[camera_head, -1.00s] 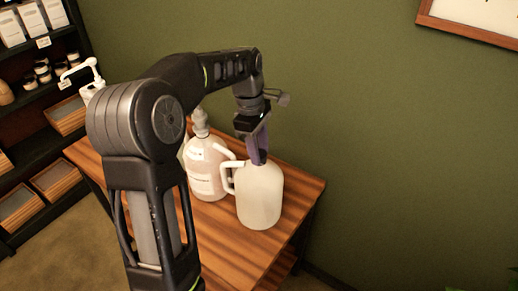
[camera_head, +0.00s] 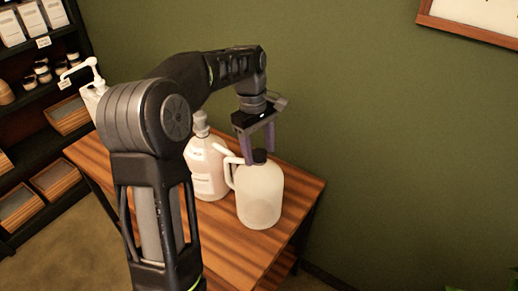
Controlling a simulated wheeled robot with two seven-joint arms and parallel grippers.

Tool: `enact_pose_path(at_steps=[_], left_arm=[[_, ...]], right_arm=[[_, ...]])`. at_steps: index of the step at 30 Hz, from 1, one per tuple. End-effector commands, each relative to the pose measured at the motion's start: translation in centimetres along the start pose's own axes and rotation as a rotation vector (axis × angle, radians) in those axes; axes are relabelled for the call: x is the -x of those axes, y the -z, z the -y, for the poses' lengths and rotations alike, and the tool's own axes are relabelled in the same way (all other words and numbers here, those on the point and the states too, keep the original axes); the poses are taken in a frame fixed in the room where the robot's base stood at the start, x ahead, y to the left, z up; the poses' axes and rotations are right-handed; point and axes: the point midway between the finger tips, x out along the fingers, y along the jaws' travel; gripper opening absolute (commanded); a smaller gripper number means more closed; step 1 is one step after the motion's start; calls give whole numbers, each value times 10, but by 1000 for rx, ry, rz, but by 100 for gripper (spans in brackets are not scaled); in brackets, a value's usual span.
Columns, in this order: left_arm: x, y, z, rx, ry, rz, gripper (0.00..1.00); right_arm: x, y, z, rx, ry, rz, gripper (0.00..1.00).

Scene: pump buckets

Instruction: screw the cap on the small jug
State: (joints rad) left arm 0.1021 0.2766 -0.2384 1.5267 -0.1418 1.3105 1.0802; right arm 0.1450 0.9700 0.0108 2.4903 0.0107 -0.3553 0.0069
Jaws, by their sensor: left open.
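The small jug (camera_head: 260,196), whitish and translucent with a side handle, stands upright near the right end of the wooden table. A dark cap (camera_head: 260,156) sits on its mouth; I cannot tell how tightly. My left gripper (camera_head: 259,157) points down over the jug. Its two purple fingers are open and apart, around the cap at about its height. Whether either finger touches the cap is not clear. My right gripper is not in view.
A larger labelled jug (camera_head: 206,168) with a pale pump top stands just left of the small jug. A white pump bottle (camera_head: 92,92) is at the table's far left, partly behind my arm. Shelves (camera_head: 35,110) stand at the left. The table's front right (camera_head: 235,235) is clear.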

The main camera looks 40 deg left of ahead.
Motion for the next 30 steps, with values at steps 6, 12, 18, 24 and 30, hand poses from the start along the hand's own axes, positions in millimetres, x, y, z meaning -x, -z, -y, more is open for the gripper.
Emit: enact_pose_path(at_steps=[6, 12, 18, 24, 30], left_arm=[[0, 0, 0, 0, 0, 0, 60], [1, -1, 0, 90, -15, 0, 60], [1, -1, 0, 421, -65, 0, 60], [1, -1, 0, 775, -119, 0, 60], [1, -1, 0, 1102, -168, 0, 60]], right_arm=[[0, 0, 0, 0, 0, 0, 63], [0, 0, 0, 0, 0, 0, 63], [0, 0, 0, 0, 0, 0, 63], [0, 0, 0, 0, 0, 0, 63], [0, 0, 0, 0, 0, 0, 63]])
